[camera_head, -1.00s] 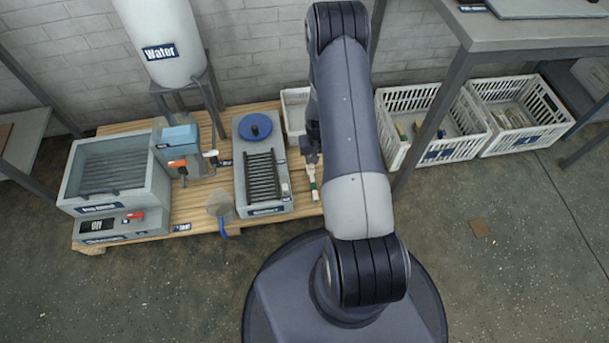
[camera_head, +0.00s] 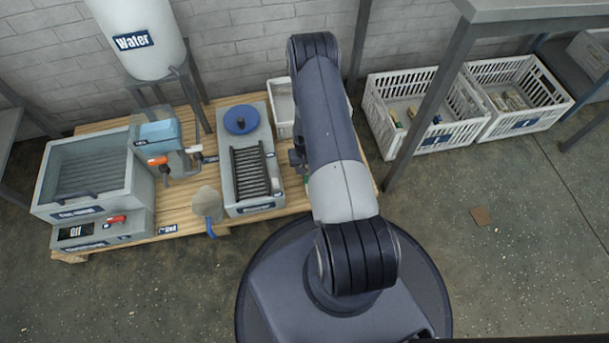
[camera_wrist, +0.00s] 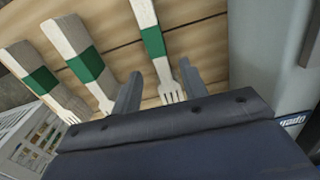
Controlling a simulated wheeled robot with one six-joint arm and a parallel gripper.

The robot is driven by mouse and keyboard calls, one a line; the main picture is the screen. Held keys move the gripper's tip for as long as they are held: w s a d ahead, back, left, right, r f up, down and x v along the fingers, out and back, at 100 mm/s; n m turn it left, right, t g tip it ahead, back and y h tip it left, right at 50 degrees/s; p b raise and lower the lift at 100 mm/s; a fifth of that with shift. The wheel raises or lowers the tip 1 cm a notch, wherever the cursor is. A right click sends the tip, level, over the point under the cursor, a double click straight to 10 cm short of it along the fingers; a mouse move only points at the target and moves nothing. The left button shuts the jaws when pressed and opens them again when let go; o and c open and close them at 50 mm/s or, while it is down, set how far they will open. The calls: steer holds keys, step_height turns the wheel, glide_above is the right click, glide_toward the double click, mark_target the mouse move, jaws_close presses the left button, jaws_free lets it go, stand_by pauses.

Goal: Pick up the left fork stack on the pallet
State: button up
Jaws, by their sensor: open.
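In the wrist view, three wooden fork stacks with green bands lie on the pallet (camera_wrist: 205,14). One stack (camera_wrist: 153,40), nearest the grey machine, lies between the spread fingers of my gripper (camera_wrist: 160,70), tines toward the palm. It sits on the machine side, which is left in the head view, so it appears to be the left fork stack. The other two, the middle stack (camera_wrist: 82,58) and the far stack (camera_wrist: 40,78), lie outside the fingers. My gripper is open; contact with the stack cannot be told. In the head view my arm hides the stacks and fingertips.
A grey machine with a blue knob (camera_head: 241,119) stands close left of my gripper. A white bin (camera_head: 281,104) is behind it. White crates (camera_head: 440,140) (camera_head: 545,118) stand right, past a table leg (camera_head: 425,105). Open floor lies at the lower right.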

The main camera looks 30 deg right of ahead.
step_height(320, 180, down, 4)
steer(key=shift+a+r+b, duration=0.1)
steer(key=shift+r+b, duration=0.15)
steer(key=shift+b, duration=0.35)
steer(key=shift+r, duration=0.1)
steer(key=shift+c, duration=0.5)
jaws_close()
